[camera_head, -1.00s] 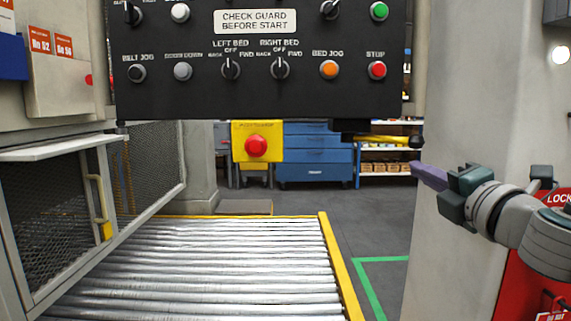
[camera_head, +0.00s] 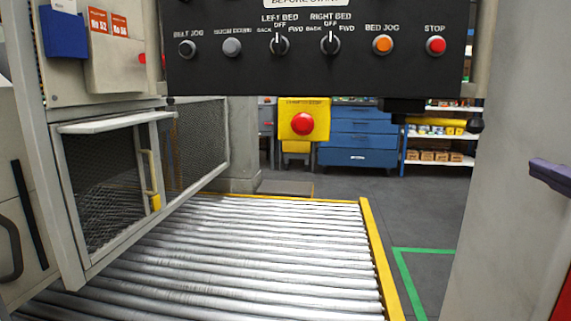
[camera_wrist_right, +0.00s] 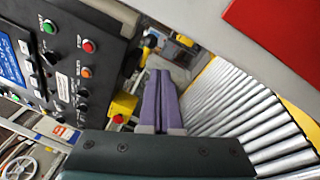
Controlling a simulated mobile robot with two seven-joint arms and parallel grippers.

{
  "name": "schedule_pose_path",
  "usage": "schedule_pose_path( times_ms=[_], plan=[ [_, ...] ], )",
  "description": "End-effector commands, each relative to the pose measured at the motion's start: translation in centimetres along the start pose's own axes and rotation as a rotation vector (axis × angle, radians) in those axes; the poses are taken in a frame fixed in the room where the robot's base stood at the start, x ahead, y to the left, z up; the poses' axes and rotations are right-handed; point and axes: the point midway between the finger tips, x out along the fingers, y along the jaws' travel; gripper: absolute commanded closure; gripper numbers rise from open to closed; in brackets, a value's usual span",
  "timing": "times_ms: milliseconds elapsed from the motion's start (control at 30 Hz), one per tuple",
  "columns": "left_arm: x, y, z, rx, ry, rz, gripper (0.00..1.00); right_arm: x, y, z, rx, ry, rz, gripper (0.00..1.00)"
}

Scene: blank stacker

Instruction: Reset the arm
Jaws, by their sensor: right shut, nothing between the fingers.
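My right gripper (camera_head: 551,172) shows only as purple fingertips at the right edge of the head view, in front of a pale pillar. In the right wrist view its two purple fingers (camera_wrist_right: 160,100) lie together, shut and empty. The rest of my right arm is out of the head view. The black control panel (camera_head: 320,70) hangs across the top of the head view, well left of the gripper. It also shows at the left of the right wrist view (camera_wrist_right: 68,55). My left gripper is not in view.
A roller bed (camera_head: 240,255) with yellow edges fills the lower middle. A mesh guard door (camera_head: 105,190) stands at the left. A yellow box with a red button (camera_head: 303,123) hangs under the panel. A pale pillar (camera_head: 510,220) stands at the right. Grey floor (camera_head: 440,215) lies clear between.

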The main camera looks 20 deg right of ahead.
Motion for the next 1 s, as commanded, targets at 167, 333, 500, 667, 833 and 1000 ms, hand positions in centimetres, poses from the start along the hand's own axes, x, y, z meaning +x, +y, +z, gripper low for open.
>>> schedule_pose_path(
  times_ms=[167,333,500,667,833,1000],
  plan=[
    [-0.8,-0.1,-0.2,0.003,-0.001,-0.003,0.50,0.0,0.7,0.2,0.027,-0.010,-0.005,1.00],
    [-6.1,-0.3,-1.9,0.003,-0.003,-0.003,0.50,-0.3,4.8,0.8,0.281,-0.104,-0.091,1.00],
    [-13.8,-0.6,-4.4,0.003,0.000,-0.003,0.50,-2.9,8.3,-1.2,0.727,-0.245,-0.358,1.00],
    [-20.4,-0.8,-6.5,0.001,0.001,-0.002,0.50,-8.5,11.4,-6.5,1.067,-0.341,-0.740,1.00],
    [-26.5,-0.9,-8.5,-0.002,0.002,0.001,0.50,-17.0,17.5,-12.6,1.258,-0.386,-1.206,1.00],
    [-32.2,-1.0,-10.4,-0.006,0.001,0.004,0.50,-21.8,24.5,-13.7,1.277,-0.392,-1.459,1.00]
  ],
)
